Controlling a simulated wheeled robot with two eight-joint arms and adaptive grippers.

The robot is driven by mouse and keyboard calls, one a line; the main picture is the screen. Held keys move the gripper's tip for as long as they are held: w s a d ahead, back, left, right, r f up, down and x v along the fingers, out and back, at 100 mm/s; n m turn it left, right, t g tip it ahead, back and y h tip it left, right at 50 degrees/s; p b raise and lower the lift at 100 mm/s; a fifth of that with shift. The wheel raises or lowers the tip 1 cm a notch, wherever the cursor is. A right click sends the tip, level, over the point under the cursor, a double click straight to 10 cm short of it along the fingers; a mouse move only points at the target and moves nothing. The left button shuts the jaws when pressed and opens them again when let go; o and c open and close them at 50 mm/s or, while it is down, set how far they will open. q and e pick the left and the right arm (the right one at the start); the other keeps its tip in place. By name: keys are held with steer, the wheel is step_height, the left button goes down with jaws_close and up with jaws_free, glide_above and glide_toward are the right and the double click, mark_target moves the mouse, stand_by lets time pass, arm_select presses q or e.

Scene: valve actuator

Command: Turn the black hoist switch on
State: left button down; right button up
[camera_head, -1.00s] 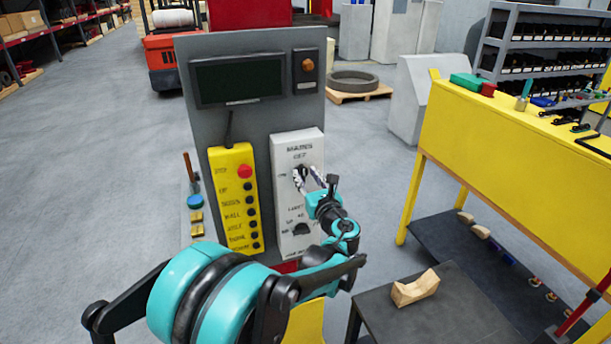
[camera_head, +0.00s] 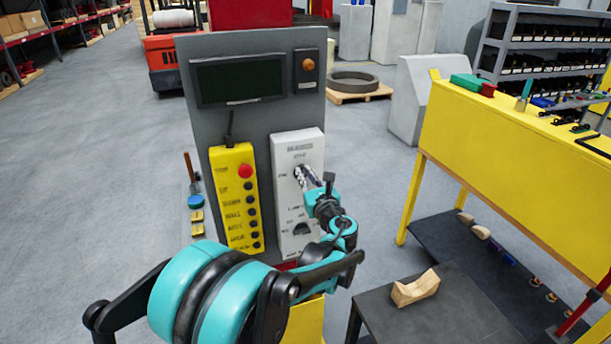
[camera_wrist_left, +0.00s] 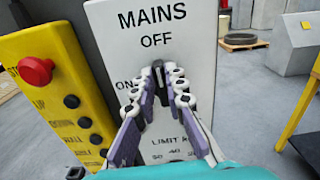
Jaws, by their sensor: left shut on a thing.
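The white switch panel (camera_head: 288,147) stands on the grey cabinet, with MAINS, OFF and ON labels readable in the left wrist view (camera_wrist_left: 203,35). Its upper black switch (camera_wrist_left: 157,66) sits below OFF and to the right of ON, mostly hidden between my fingers. Its exact pointing direction is hard to tell. My left gripper (camera_head: 305,178) is shut on this switch, one finger at each side, as the left wrist view also shows (camera_wrist_left: 160,76). A lower black knob (camera_head: 301,229) is by the LIMIT label. My right gripper is not in view.
A yellow button box (camera_head: 233,160) with a red button (camera_head: 245,171) hangs left of the panel. A dark screen (camera_head: 238,80) and an orange lamp (camera_head: 308,65) are above. A yellow workbench (camera_head: 500,140) and a low dark table (camera_head: 440,315) stand at the right.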

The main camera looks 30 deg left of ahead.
arm_select(q)
steer(key=shift+s+a+f+n+b, duration=0.25)
steer(key=shift+n+b, duration=0.2)
steer(key=shift+n, duration=2.2)
steer(key=shift+s+a+f+n+b, duration=0.1)
steer(key=shift+s+f+n+b, duration=0.25)
steer(key=shift+n, duration=2.35)
steer(key=shift+s+a+f+n+b, duration=0.1)
steer(key=shift+a+f+n+b, duration=0.3)
steer(key=shift+n, duration=2.25)
steer(key=shift+d+r, duration=0.1)
steer(key=shift+d, duration=0.1)
steer(key=c, duration=1.6)
jaws_free()
steer(key=shift+o, duration=0.2)
